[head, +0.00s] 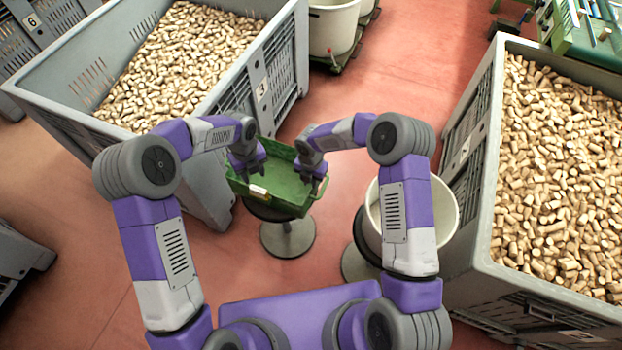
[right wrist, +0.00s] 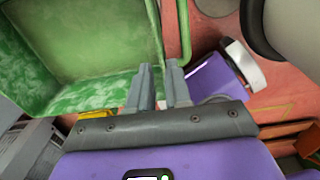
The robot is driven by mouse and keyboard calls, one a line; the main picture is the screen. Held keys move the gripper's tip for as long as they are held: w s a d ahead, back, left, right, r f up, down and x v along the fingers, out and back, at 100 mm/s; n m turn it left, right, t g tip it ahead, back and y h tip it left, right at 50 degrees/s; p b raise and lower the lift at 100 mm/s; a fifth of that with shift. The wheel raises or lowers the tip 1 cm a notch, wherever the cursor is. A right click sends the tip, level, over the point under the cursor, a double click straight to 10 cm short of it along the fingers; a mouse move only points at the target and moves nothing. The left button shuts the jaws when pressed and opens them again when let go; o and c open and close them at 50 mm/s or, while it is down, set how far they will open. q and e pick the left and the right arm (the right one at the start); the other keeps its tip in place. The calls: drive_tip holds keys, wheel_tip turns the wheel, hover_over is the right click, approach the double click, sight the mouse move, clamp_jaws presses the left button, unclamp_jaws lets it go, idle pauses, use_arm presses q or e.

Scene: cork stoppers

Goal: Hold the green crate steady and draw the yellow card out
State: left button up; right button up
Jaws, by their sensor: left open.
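The green crate (head: 292,202) sits on a round-based stand in the head view, and its green inside fills the upper left of the right wrist view (right wrist: 85,40). My right gripper (head: 313,178) is at the crate's right wall. In the right wrist view its fingers (right wrist: 160,72) are close together with the crate's rim between them. My left gripper (head: 248,172) is open and empty over the crate's left end. A yellow patch, seemingly the yellow card (right wrist: 97,114), shows by the crate's edge, partly hidden by my right gripper. A pale label (head: 258,191) is on the crate's left side.
Large grey bins of corks stand at the upper left (head: 225,100) and right (head: 488,180). A cream tub (head: 447,208) stands close to my right arm, and another tub (head: 333,28) stands at the back. Red floor (head: 390,85) is clear beyond the crate.

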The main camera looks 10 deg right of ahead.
sight(311, 190)
wheel_tip(311, 190, down, 8)
drive_tip(key=shift+r, duration=0.25)
clamp_jaws()
idle(1.5)
